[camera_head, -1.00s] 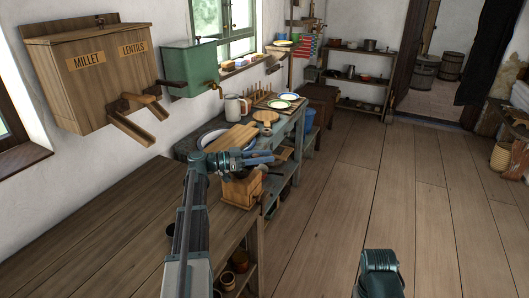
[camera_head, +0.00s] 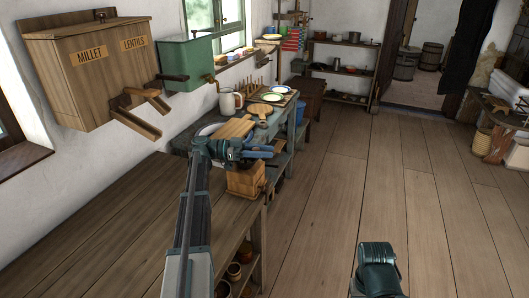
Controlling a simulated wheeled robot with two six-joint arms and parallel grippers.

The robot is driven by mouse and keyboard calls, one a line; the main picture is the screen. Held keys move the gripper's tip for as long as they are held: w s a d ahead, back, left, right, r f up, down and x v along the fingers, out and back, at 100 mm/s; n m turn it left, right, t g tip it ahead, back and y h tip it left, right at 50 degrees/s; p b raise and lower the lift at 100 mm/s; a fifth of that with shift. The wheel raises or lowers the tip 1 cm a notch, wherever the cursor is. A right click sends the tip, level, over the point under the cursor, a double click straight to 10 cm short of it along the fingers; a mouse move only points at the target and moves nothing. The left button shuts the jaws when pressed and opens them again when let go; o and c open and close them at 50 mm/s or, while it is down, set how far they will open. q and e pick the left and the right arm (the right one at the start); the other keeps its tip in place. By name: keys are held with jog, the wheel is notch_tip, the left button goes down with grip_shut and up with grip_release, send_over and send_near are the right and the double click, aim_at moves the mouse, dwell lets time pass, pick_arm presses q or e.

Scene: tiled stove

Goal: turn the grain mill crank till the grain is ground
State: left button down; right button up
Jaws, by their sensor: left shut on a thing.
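The wooden grain mill (camera_head: 245,179) is a small box-shaped body at the right edge of the near wooden worktop. My left arm reaches over the worktop from below, and my left gripper (camera_head: 258,152) is right above the mill's top. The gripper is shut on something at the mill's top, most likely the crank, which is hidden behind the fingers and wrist. I cannot see the grain or the inside of the mill. Part of my right arm shows at the bottom right, but its gripper does not.
A wooden bin labelled millet and lentils (camera_head: 90,68) and a green tank (camera_head: 188,66) hang on the left wall. Behind the mill are a cutting board (camera_head: 236,128), a mug (camera_head: 227,101) and plates on a bench. The floor (camera_head: 350,195) to the right is clear.

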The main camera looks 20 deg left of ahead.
pick_arm(q)
jog(key=c, duration=0.6)
grip_release()
jog(key=shift+o, duration=0.2)
jog(key=v, duration=1.3)
jog(key=shift+s+a, duration=0.15)
jog(key=shift+a, duration=0.2)
